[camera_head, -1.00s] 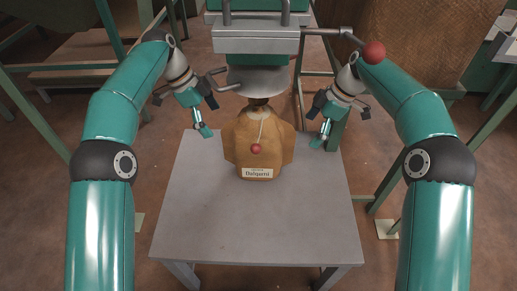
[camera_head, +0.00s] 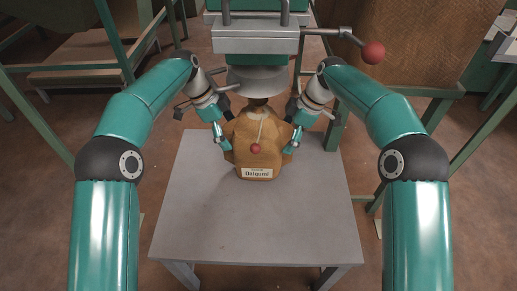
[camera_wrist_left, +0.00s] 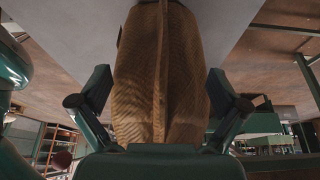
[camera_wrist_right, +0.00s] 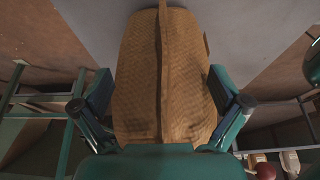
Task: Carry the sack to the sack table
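The sack (camera_head: 258,135) is brown, with a white label reading "Dalgumi" and a red ball on a string at its front. It stands upright on the grey table (camera_head: 255,225), below the hopper's round spout (camera_head: 258,82). My left gripper (camera_head: 226,145) is at its left side and my right gripper (camera_head: 290,147) at its right side. In the left wrist view the sack (camera_wrist_left: 160,75) stands between open fingers (camera_wrist_left: 160,95). In the right wrist view the sack (camera_wrist_right: 160,75) also stands between open fingers (camera_wrist_right: 160,100). Contact between fingers and sack is unclear.
A lever with a red knob (camera_head: 373,53) sticks out at the upper right of the hopper. Green frame posts (camera_head: 335,132) stand behind the table. The front of the table is bare.

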